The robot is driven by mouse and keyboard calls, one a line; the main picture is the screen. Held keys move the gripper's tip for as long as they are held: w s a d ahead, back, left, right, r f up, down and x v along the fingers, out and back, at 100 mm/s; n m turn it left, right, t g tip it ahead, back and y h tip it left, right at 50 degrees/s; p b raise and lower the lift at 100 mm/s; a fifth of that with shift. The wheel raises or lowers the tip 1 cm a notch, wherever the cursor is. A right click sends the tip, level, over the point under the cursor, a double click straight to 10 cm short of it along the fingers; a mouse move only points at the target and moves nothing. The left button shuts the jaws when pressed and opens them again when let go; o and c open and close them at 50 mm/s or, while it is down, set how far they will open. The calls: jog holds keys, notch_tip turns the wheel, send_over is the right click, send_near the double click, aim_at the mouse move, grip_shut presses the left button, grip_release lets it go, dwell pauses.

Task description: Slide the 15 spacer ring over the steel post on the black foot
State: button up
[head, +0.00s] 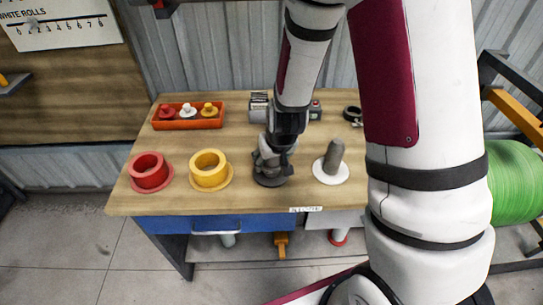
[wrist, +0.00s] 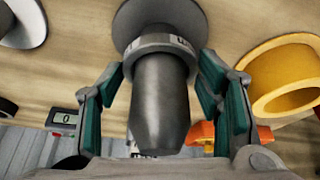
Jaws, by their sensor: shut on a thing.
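The steel post (wrist: 160,100), a dark grey cylinder with a tapered tip, points towards the camera in the wrist view. Its round dark foot (wrist: 150,12) is behind it; the black foot (head: 270,181) also shows in the head view. The grey spacer ring (wrist: 187,45), with a partly visible printed label, is around the post near the foot. My gripper (wrist: 163,64) is shut on the ring, one finger on each side. I cannot tell whether the ring touches the foot. In the head view my gripper (head: 273,154) hides much of the post.
A grey post (head: 334,153) on a white foot (head: 331,174) stands to the right. Red (head: 150,171) and yellow (head: 210,169) flanged rings stand left. An orange tray (head: 187,123) with several small knobbed pieces is behind them. The bench front (head: 235,204) is mostly clear.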

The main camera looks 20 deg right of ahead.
jog(key=shift+f, duration=0.2)
jog(key=o, duration=1.4)
jog(key=v, duration=1.2)
